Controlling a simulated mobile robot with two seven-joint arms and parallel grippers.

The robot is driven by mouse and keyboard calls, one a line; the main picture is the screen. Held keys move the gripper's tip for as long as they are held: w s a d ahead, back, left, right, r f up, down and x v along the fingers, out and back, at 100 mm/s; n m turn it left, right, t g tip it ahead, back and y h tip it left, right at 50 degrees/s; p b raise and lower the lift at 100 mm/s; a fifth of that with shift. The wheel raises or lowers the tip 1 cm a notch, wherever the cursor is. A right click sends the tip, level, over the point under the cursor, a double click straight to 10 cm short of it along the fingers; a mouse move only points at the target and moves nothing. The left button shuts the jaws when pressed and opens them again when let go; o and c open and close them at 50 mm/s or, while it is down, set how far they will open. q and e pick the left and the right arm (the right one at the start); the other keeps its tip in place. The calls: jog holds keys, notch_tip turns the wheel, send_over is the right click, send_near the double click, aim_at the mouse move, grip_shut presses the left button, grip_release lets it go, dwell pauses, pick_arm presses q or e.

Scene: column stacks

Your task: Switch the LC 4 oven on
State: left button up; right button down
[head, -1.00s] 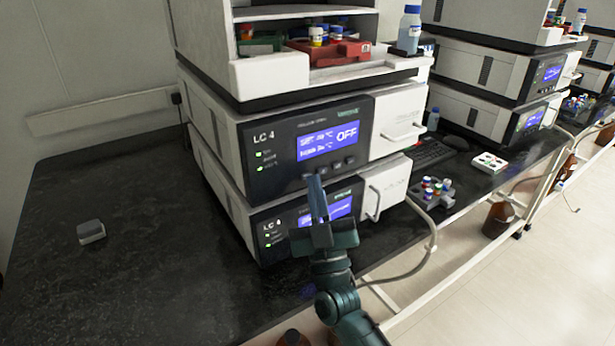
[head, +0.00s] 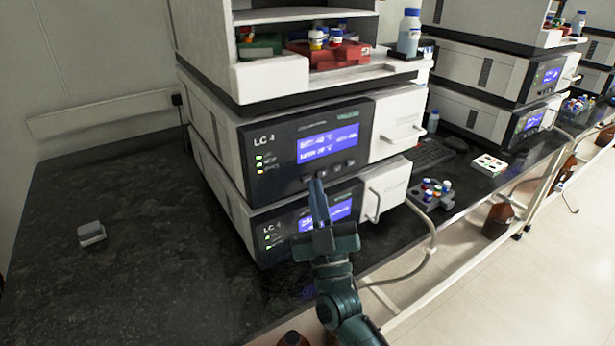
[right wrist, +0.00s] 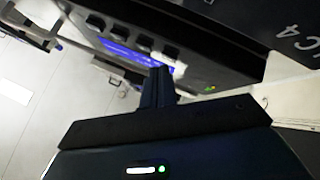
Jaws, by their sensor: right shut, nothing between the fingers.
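The LC 4 oven (head: 285,175) is the dark-fronted upper unit in the stack. Its blue display (head: 328,143) shows lines of text with no large OFF. Small lamps at the left of its panel are lit, the lowest yellowish. A row of dark buttons (head: 337,167) sits under the display; buttons (right wrist: 145,42) also show in the right wrist view. My right gripper (head: 317,184) is shut and empty, its fingertips just below the button row. In the right wrist view the fingers (right wrist: 157,85) are close to the panel; I cannot tell whether they touch. My left gripper is not in view.
A second LC 4 unit (head: 275,215) sits directly below, partly hidden by my gripper. An open tray unit (head: 270,75) with vials and a bottle (head: 409,33) stands on top. A vial rack (head: 430,194) is right of the stack. The bench left is mostly clear.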

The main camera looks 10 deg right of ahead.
jog(key=shift+s+d, duration=0.15)
jog(key=shift+s, duration=0.2)
jog(key=s+p, duration=0.1)
jog(key=s+d, duration=0.1)
jog(key=s, duration=0.1)
jog(key=s+p, duration=0.1)
jog(key=shift+s+d+p, duration=0.3)
jog(key=shift+s+d, duration=0.05)
dwell(0.5)
